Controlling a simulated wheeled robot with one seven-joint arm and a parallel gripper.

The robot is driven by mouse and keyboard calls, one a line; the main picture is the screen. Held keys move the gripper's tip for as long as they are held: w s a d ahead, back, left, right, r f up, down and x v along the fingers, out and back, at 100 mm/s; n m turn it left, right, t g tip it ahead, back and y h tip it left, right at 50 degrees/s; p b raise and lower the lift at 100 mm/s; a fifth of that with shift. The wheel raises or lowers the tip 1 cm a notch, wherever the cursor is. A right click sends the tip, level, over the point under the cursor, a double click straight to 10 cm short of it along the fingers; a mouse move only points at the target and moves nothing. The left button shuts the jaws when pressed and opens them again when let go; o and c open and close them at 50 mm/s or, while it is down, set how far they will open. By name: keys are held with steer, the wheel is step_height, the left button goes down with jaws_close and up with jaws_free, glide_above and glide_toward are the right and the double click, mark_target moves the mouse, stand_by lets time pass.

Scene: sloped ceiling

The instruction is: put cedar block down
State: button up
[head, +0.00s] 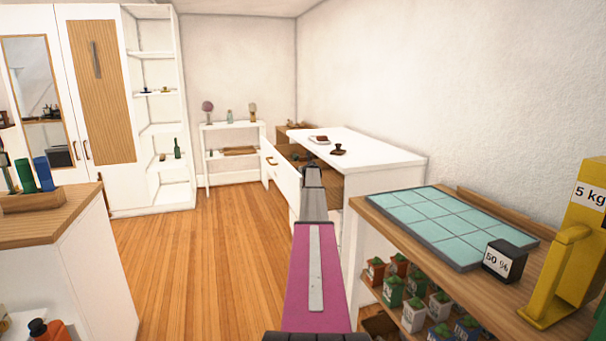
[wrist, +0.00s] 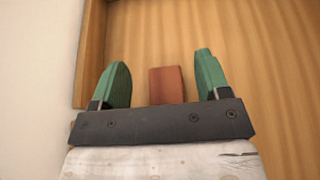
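The cedar block, a small reddish-brown block (wrist: 167,85), shows in the wrist view between the two green fingers of my gripper (wrist: 163,62). The fingers are spread wide, with a clear gap on each side of the block. The block lies on or just above a wood-coloured surface (wrist: 265,60); its lower end is hidden behind the dark gripper body. In the head view my arm reaches to the open drawer (head: 281,178) of the white dresser (head: 385,158). The block is not visible there.
A wooden edge (wrist: 94,45) and a white panel run along the left of the wrist view. On the dresser top are a dark stamp-like object (head: 338,150) and a small tray (head: 318,139). A wooden bench with a teal tiled mat (head: 430,215) stands at right. Wood floor (head: 190,265) is clear at left.

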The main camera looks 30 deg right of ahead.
steer(key=shift+r, duration=0.1)
steer(key=shift+r, duration=0.5)
steer(key=v, duration=1.2)
